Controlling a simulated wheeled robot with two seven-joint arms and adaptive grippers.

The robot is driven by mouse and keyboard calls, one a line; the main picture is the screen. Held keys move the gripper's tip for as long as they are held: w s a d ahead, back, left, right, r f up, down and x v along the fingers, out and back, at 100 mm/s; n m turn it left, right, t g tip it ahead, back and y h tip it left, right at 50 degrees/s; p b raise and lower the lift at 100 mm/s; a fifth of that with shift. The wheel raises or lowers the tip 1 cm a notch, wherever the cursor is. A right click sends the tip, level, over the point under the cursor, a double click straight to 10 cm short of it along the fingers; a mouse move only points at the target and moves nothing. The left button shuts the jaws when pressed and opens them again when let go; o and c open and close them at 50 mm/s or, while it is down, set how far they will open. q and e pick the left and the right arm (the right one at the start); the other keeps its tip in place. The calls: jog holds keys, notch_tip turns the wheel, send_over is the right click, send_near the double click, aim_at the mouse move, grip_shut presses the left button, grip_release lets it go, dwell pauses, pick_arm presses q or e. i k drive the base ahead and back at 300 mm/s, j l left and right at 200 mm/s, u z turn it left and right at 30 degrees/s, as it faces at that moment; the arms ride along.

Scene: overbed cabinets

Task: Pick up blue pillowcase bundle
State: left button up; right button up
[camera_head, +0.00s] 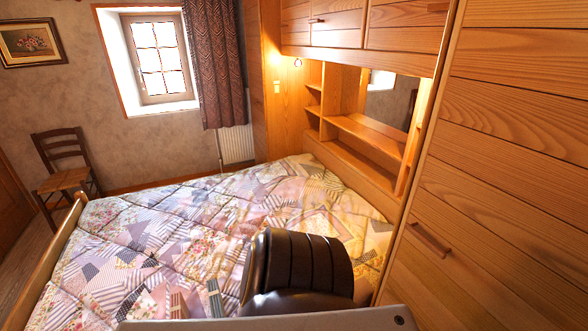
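I cannot make out a blue pillowcase bundle in the head view. The bed (150,235) has a patchwork quilt in white, lilac, grey and floral patches, and no separate blue bundle stands out on it. Neither of my grippers shows in this view. The part of the bed behind the dark leather chair is hidden.
A dark brown leather chair (305,262) stands at the bottom centre. Two small upright objects (214,298) are left of it, too small to identify. Wooden cabinets (500,190) line the right, with shelves (365,133) behind the bed. A wooden chair (65,165) stands far left.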

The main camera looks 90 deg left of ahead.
aim_at(218, 310)
jog(key=u, duration=3.7)
